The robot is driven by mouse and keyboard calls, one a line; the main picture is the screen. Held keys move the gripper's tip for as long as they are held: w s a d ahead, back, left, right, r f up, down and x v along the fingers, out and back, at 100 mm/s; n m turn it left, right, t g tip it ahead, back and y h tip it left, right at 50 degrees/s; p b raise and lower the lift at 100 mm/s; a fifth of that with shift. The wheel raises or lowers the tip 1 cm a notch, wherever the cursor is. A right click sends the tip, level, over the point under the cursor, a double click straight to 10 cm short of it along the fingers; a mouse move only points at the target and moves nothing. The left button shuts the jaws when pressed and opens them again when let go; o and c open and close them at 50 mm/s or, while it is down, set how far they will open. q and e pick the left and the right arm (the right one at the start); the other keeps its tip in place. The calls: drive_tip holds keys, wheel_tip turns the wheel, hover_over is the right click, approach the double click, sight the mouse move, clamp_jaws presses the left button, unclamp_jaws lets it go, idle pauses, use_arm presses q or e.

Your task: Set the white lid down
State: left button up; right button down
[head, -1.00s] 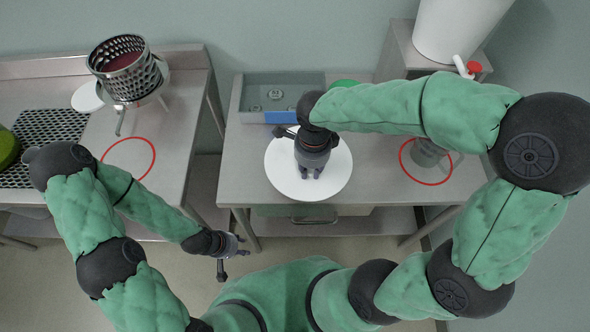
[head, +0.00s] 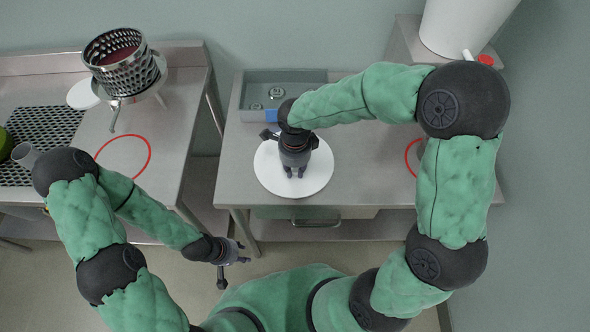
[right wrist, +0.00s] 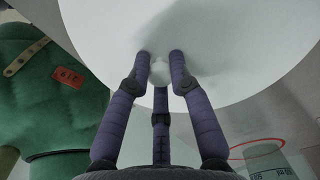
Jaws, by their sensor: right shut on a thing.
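The white lid (head: 268,180) is a wide round disc over the left part of the right-hand steel table. My right gripper (head: 294,174) is above its middle. In the right wrist view, the fingers (right wrist: 160,68) close around the small knob of the lid (right wrist: 235,60). Whether the lid touches the table is hidden from above. My left gripper (head: 238,262) hangs empty at the front of the gap between the tables, with its fingers apart.
A grey tray (head: 243,100) stands behind the lid. A red ring (head: 408,152) at the right is partly hidden by my arm; a clear vessel (right wrist: 264,158) stands within it. The left table holds a perforated basket (head: 130,75) and another red ring (head: 149,160).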

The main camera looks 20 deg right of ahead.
drive_tip(key=shift+r, duration=0.1)
drive_tip(key=c, duration=1.6)
unclamp_jaws()
drive_tip(key=shift+f, duration=0.2)
drive_tip(key=o, duration=0.5)
drive_tip(key=shift+r, duration=0.1)
drive_tip(key=shift+r, duration=0.1)
wheel_tip(320, 180, up, 12)
drive_tip(key=p, duration=0.4)
